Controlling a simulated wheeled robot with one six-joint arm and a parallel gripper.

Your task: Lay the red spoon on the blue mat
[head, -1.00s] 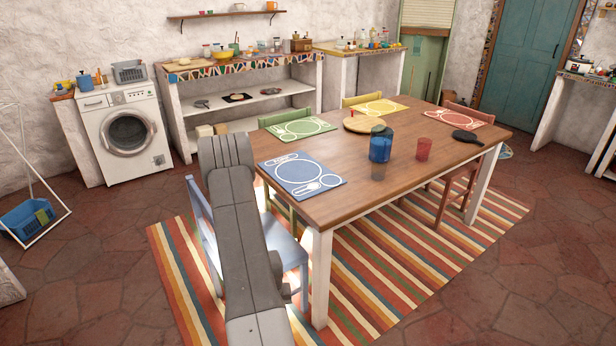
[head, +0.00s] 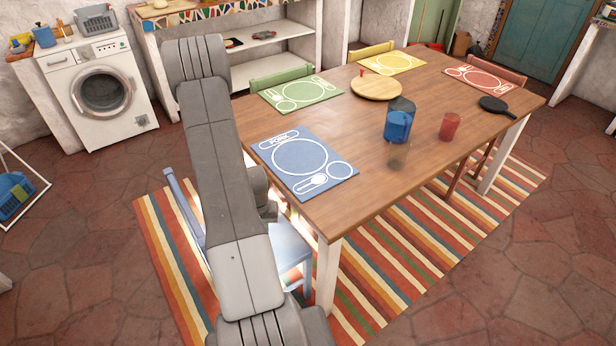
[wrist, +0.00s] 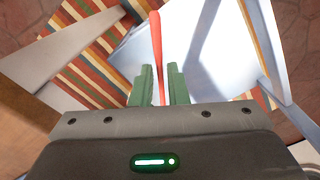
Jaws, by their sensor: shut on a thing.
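The blue mat (head: 298,157) lies flat at the near left corner of the wooden table in the head view. It bears white outlines of a plate, a small circle and cutlery, and nothing lies on it. In the wrist view my gripper (wrist: 159,72) has its green fingers shut on the red spoon (wrist: 156,38). The spoon's long, thin red part points up the picture, and its other end is hidden by the gripper. A pale blue chair shows beyond the fingers. In the head view I cannot make out the gripper or spoon; my arm covers that area.
The table (head: 375,185) also holds a blue container (head: 397,128), a red cup (head: 450,127), a dark pan (head: 496,106) and a round board (head: 376,89). A clear glass stands near the blue container. A pale blue chair (head: 285,247) stands left of the table, beside my arm.

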